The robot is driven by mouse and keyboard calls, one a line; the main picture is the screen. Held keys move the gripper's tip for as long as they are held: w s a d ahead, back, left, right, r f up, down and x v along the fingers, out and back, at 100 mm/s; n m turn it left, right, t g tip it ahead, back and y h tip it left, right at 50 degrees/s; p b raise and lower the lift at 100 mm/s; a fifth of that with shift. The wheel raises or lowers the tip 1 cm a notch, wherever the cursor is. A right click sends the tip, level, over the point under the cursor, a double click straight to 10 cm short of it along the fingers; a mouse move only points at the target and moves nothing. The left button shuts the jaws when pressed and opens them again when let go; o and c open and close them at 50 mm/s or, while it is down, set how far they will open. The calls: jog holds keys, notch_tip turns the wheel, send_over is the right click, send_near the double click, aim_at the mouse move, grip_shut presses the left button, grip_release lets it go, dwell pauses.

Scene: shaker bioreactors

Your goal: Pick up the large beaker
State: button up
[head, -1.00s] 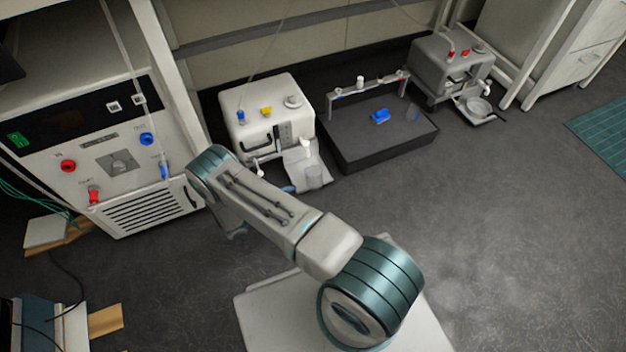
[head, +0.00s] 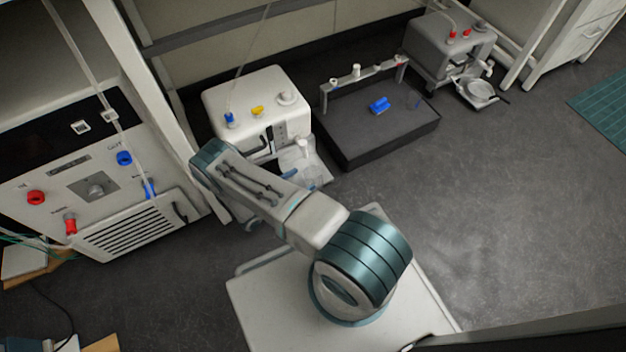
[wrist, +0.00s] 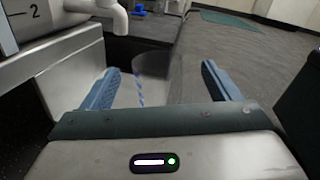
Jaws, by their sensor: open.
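A clear, see-through beaker (wrist: 152,88) stands between the two blue fingers of my gripper (wrist: 160,72) in the wrist view. It is faint, and contact with the fingers cannot be told. My gripper is open. In the head view a clear beaker (head: 313,177) shows at the front of the white machine (head: 262,110), just beyond my arm. A smaller clear vessel (head: 414,104) stands on the black platform (head: 385,145).
A spout (wrist: 116,18) hangs close above and left of the beaker in the wrist view. A blue item (head: 380,106) lies on the black platform. A grey machine (head: 450,48) stands at the back right. Open floor (head: 500,190) lies to the right.

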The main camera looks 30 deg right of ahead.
aim_at(316, 168)
jog(key=x, duration=0.2)
jog(key=shift+w+d, duration=0.1)
jog(key=shift+d, duration=0.25)
jog(key=b+x, duration=0.1)
jog(key=x, duration=0.1)
jog(key=b+x, duration=0.1)
jog(key=x, duration=0.1)
jog(key=shift+w+f+b, duration=0.15)
jog(key=shift+f+b, duration=0.15)
jog(key=shift+w+d+r, duration=0.1)
jog(key=shift+w+d, duration=0.05)
jog(key=shift+d, duration=0.4)
jog(key=c, duration=1.1)
jog(key=shift+r, duration=0.25)
jog(key=shift+c, duration=0.2)
